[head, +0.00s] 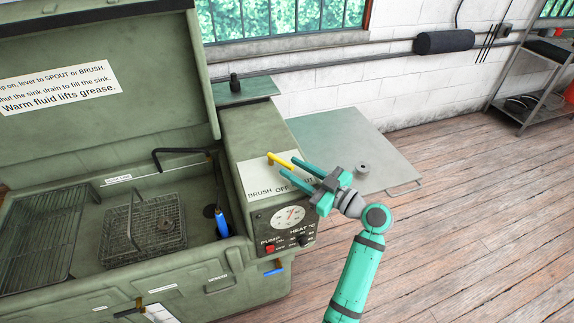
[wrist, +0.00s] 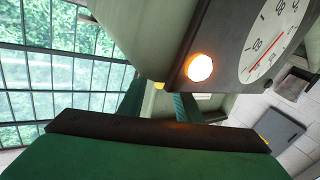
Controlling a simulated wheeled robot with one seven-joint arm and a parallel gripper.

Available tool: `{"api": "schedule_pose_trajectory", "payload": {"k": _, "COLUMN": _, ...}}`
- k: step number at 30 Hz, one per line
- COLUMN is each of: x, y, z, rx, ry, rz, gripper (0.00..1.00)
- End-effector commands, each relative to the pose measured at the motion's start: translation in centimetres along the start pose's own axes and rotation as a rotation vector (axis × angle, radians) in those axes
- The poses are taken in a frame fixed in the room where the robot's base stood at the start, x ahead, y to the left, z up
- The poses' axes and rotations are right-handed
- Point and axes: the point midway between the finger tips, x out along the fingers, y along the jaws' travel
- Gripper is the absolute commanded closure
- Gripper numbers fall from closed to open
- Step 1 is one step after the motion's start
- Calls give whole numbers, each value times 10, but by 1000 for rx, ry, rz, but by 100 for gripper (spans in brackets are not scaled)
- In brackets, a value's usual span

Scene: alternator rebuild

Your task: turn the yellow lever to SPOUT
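The yellow lever (head: 279,159) sits on a white label plate (head: 257,178) on top of the green parts washer's control box. Its handle slants toward the lower right of the head view. The plate reads BRUSH, OFF and a word ending in UT, partly hidden by my gripper (head: 287,166). My gripper's two teal fingers are apart, with the lever's free end at or between their tips. In the wrist view a small yellow bit of the lever (wrist: 159,86) shows between the fingers (wrist: 158,100). Whether a finger touches it I cannot tell.
The washer's sink (head: 95,240) holds a wire basket (head: 145,232), a black spout (head: 180,160) and a blue-handled brush (head: 222,222). The dial (head: 288,217) and pump switch (head: 269,248) are on the box front. A lamp (wrist: 200,67) glows. A side table (head: 350,135) stands behind.

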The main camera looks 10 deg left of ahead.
Motion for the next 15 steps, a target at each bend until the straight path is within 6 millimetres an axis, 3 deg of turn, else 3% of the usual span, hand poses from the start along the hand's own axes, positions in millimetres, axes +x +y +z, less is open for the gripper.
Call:
{"api": "schedule_pose_trajectory", "payload": {"k": 3, "x": -25, "y": 1, "z": 0, "rx": -1, "ry": 0, "rz": 5, "gripper": 69}}
{"api": "schedule_pose_trajectory", "payload": {"k": 9, "x": -56, "y": 1, "z": 0, "rx": 0, "ry": 0, "rz": 4, "gripper": 69}}
{"api": "schedule_pose_trajectory", "payload": {"k": 15, "x": -70, "y": 0, "z": 0, "rx": -1, "ry": 0, "rz": 1, "gripper": 69}}
